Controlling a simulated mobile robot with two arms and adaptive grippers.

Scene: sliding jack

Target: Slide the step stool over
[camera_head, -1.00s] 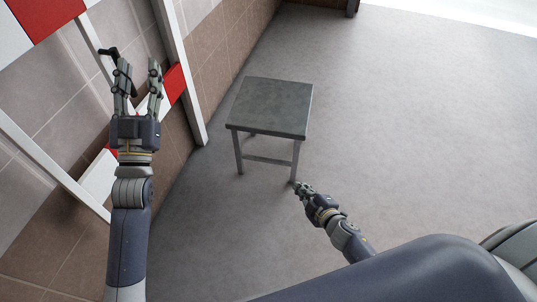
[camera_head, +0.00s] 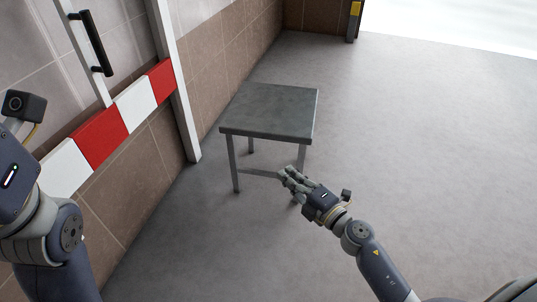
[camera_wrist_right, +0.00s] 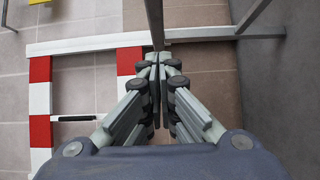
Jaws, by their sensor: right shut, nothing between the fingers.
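The step stool (camera_head: 270,108) stands upright on the floor in the middle of the head view, with a flat grey square seat and thin metal legs. My right gripper (camera_head: 287,174) is shut and empty, low at the stool's near side by the lower rail and the near right leg, partly covering them. In the right wrist view the shut fingers (camera_wrist_right: 160,66) point at a stool leg (camera_wrist_right: 153,18). I cannot tell whether they touch it. My left arm is at the left edge of the head view; its fingers are out of frame.
A door with a black handle (camera_head: 93,42) and a red-and-white striped band (camera_head: 100,136) stands at the left. A white post (camera_head: 182,100) and brown tiled wall run back behind the stool. Open grey floor (camera_head: 420,140) lies to the right.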

